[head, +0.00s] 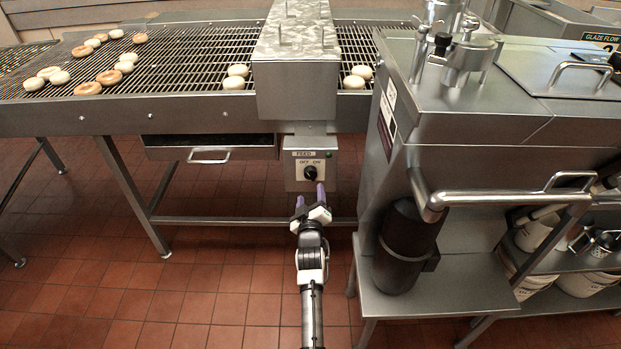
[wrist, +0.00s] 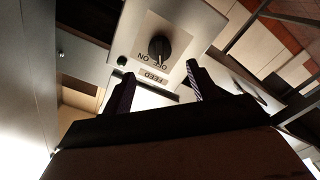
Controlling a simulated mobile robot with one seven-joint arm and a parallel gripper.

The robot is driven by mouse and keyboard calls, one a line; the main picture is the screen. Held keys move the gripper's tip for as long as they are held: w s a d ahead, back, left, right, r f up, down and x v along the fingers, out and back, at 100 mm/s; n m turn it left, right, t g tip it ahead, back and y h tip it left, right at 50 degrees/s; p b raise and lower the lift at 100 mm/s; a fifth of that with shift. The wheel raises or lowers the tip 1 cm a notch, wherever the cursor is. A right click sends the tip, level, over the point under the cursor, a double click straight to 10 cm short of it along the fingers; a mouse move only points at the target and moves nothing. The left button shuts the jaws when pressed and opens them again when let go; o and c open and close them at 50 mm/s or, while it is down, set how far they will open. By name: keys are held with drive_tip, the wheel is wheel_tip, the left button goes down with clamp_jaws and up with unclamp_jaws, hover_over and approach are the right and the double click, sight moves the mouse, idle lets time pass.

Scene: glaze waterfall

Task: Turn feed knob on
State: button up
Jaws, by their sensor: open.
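The feed knob (head: 310,173) is a small black knob on a light plate, on a grey box under the conveyor. FEED is printed above it, with OFF at left and ON at right in the head view; which way the knob points is too small to tell there. In the wrist view the knob (wrist: 161,44) is seen upside down, its labels beside it. My gripper (head: 310,193) is open and empty, just below and in front of the knob. In the wrist view its two fingers (wrist: 160,72) stand apart on either side of the FEED label, short of the knob.
The conveyor (head: 200,60) carries several doughnuts above. A drawer with a handle (head: 209,156) hangs left of the box. At right, a steel glaze machine (head: 470,150) with a dark cylinder (head: 405,250) stands close by. The tiled floor (head: 220,290) at left is clear.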

sight(311, 177)
drive_tip(key=w+b, duration=0.1)
drive_tip(key=w, duration=0.7)
drive_tip(key=shift+w, duration=0.2)
drive_tip(key=c, duration=1)
